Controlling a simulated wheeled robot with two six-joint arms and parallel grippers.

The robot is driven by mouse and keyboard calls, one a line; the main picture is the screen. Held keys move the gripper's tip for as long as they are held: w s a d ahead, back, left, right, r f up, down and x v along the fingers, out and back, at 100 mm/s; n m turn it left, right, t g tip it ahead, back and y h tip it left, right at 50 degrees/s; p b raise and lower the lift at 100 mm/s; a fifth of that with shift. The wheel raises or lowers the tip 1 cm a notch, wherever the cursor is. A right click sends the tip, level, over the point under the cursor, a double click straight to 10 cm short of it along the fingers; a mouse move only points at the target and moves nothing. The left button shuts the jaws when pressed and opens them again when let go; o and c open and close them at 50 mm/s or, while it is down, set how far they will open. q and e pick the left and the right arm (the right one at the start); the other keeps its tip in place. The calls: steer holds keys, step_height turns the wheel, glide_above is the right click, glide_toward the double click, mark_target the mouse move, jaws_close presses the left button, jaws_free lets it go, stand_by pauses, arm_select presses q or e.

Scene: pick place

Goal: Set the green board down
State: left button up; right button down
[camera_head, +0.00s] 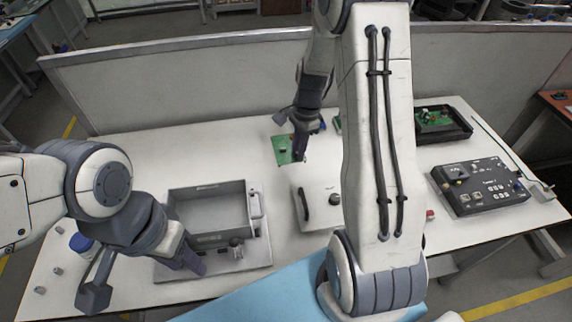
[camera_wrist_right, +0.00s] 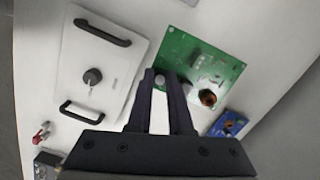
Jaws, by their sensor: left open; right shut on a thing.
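The green board (camera_head: 284,150) is at the back middle of the white table, with dark and orange parts on its face. It also shows in the right wrist view (camera_wrist_right: 200,65). My right gripper (camera_head: 298,146) is shut on the board at its edge; its fingertips (camera_wrist_right: 161,78) overlap that edge in the wrist view. I cannot tell whether the board touches the table. My left gripper (camera_head: 140,275) is open and empty at the front left, beside the grey open box (camera_head: 207,238).
A white lid-like panel (camera_head: 318,190) with black handles and a knob lies just in front of the board. A black tray (camera_head: 462,133) and a black control box (camera_head: 485,188) stand at the right. A blue mat (camera_head: 250,298) lies in front. The table's back left is clear.

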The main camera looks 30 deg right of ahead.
mark_target(274, 146)
steer(key=w+a+f, duration=0.1)
steer(key=w, duration=0.1)
steer(key=w+a+f+p, duration=0.1)
steer(key=w+a+f, duration=0.2)
steer(key=w+f, duration=0.1)
steer(key=w, duration=0.1)
steer(key=shift+a+f, duration=0.1)
steer(key=shift+a, duration=0.15)
step_height(274, 146, down, 3)
steer(key=shift+f+p, duration=0.15)
steer(key=shift+p, duration=0.45)
steer(key=shift+f, duration=0.3)
steer(key=shift+f, duration=0.15)
steer(key=c, duration=0.8)
jaws_free()
steer(key=shift+c, duration=0.2)
